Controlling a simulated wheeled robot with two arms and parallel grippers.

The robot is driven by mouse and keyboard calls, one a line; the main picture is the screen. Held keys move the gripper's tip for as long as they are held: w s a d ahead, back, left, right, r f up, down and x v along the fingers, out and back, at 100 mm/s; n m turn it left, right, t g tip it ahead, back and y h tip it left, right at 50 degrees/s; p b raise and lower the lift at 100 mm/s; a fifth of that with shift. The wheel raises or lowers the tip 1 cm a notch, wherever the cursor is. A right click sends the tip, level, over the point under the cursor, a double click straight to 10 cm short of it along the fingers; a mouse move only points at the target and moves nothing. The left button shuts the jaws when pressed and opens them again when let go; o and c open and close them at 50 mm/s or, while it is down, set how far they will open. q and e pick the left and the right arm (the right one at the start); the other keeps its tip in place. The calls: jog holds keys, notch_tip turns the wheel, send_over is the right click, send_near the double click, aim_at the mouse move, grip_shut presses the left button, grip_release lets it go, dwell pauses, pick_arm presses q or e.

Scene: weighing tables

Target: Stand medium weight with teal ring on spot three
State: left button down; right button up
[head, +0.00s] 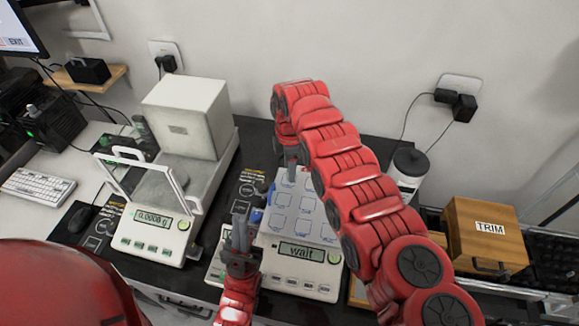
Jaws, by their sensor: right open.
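A pale plate marked with several square spots (306,212) lies on the middle scale (300,282), whose display reads "wait". The spot numbers are too small to read. A small blue item (257,216) shows at the plate's left edge, and another blue bit shows just above it. I cannot make out a teal ring or tell which weight these are. My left gripper (241,222) points away from me beside the plate's left edge, close to the blue item; its jaw state is unclear. My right gripper (291,162) is open, pointing down over the plate's far edge. My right arm hides the plate's right part.
Another balance (155,235) reading about 0.0000 g, with a raised clear cover and a white box (187,115) behind it, stands left. The keyboard (38,186) is far left.

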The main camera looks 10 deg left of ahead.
notch_tip(320, 180, up, 12)
jog(key=p, duration=0.2)
jog(key=shift+a, duration=0.1)
dwell(0.3)
